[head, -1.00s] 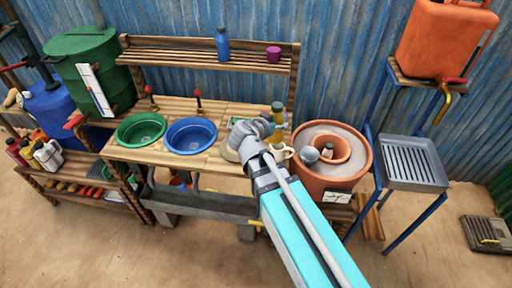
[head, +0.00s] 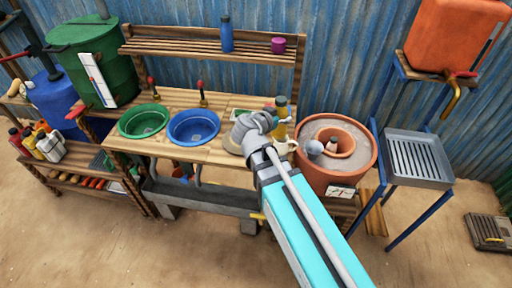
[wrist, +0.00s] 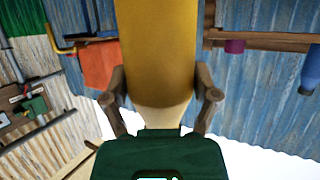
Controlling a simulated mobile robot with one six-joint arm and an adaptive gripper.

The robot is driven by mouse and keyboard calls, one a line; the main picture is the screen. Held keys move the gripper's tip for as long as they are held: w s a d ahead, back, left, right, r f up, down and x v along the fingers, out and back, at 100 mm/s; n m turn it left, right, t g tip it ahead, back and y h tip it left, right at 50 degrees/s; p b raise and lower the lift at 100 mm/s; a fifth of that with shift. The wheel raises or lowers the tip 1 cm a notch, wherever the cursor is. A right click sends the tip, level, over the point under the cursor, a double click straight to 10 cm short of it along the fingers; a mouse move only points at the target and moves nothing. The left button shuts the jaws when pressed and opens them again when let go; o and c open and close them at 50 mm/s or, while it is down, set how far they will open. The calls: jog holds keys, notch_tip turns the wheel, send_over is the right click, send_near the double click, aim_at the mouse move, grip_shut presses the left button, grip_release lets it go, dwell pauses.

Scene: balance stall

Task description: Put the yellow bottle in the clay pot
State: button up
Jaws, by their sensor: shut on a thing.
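The yellow bottle (head: 281,131) has a dark top and stands upright behind my gripper (head: 273,121) at the right end of the wooden counter. In the wrist view it fills the top middle, between the two fingers of my gripper (wrist: 160,98), which is shut on it. I cannot tell whether its base touches the counter. The clay pot (head: 365,160) is a wide terracotta pot right of my gripper, with a sandy ring around an inner clay opening. A small pale thing (head: 332,145) shows in that opening. My arm hides part of the counter.
Green (head: 143,121) and blue basins (head: 193,127) are to the left. A metal tray stand (head: 418,160) is right of the pot.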

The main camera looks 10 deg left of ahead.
jog(key=s+a+f+b, duration=0.1)
jog(key=s+f+b, duration=0.3)
jog(key=f+b, duration=0.6)
jog(key=shift+s+f+b, duration=0.15)
jog(key=shift+f+b, duration=0.2)
jog(key=shift+f, duration=0.4)
jog(key=shift+a, duration=0.15)
jog(key=w+a+f+b, duration=0.3)
jog(key=w+f+b, duration=0.6)
jog(key=w, duration=0.3)
jog(key=shift+w+a, duration=0.25)
jog(key=shift+w, duration=0.15)
jog(key=shift+w+a+f+b, duration=0.1)
jog(key=shift+w+f+b, duration=0.1)
jog(key=shift+f+b, duration=0.85)
jog(key=shift+w+f+b, duration=0.15)
jog(key=shift+f+b, duration=0.8)
jog(key=shift+f, duration=0.05)
